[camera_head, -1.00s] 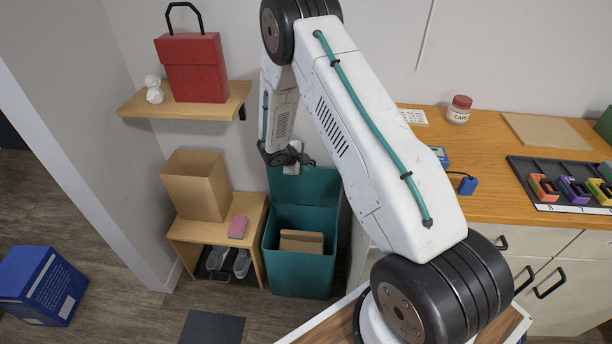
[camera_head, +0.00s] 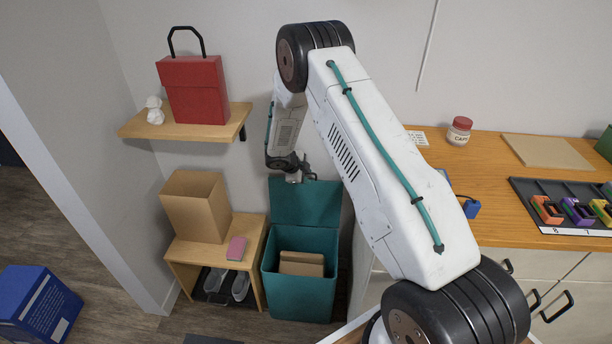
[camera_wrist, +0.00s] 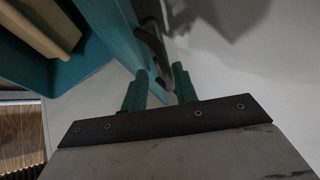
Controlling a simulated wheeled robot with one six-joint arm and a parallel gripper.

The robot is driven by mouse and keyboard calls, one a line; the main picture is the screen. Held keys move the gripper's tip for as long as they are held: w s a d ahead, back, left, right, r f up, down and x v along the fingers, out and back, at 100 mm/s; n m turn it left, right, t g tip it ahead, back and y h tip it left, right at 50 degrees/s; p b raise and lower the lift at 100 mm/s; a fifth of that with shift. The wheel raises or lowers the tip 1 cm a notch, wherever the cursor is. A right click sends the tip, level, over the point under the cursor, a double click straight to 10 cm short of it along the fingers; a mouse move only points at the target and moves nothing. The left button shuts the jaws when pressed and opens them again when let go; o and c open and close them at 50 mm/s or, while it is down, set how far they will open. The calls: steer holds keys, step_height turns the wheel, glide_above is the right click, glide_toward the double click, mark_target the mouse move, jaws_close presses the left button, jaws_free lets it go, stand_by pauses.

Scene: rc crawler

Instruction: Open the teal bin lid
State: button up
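The teal bin (camera_head: 298,292) stands on the floor between a small wooden bench and the counter. Its lid (camera_head: 305,203) is raised upright at the back against the wall, and the bin's mouth is open. A brown box (camera_head: 301,263) lies inside. My gripper (camera_head: 302,177) is at the lid's upper edge. In the wrist view, the teal fingers of my gripper (camera_wrist: 160,80) are apart, with the lower end of a dark curved handle (camera_wrist: 152,45) between them. A gap shows beside the handle. The lid (camera_wrist: 118,30) rises left of it.
A shelf (camera_head: 185,128) with a red bag (camera_head: 196,90) hangs at upper left of my gripper. The bench (camera_head: 215,250) carries a cardboard box (camera_head: 196,207) and a pink block (camera_head: 236,248). The counter (camera_head: 480,170) stands at right. A blue box (camera_head: 38,305) is at lower left.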

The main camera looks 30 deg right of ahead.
steer(key=shift+w+f, duration=0.15)
steer(key=v, duration=0.7)
steer(key=shift+a+r, duration=0.2)
steer(key=shift+r, duration=0.15)
stand_by(0.3)
